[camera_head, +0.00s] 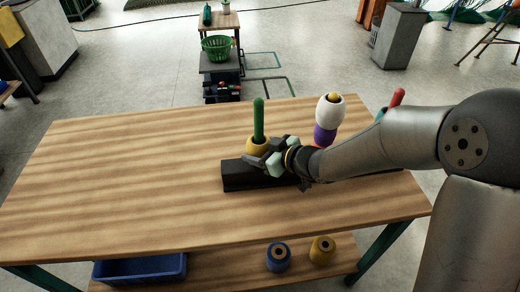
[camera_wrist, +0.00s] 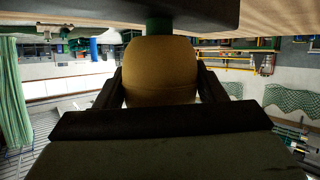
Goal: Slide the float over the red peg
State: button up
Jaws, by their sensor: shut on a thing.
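The yellow float (camera_head: 258,144) is around the green peg (camera_head: 259,118), low on it; the peg's top sticks out above. My gripper (camera_head: 264,159) is shut on this float, one finger on each side. In the wrist view the float (camera_wrist: 160,75) fills the middle between the fingers, and a short piece of green peg (camera_wrist: 160,26) shows between it and the dark base. The black base (camera_head: 240,178) carries the pegs and is partly hidden by my arm.
A white float (camera_head: 329,109) sits above a purple float (camera_head: 325,134) on a middle peg with a yellow tip, between the green and red pegs. A blue float (camera_head: 278,257), another yellow float (camera_head: 322,249) and a blue bin (camera_head: 140,269) are on the lower shelf. The tabletop's left is clear.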

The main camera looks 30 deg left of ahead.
aim_at(260, 99)
jog(key=shift+r+p, duration=9.05)
jog(key=shift+r, duration=0.95)
jog(key=shift+r+p, duration=0.7)
jog(key=shift+r, duration=0.55)
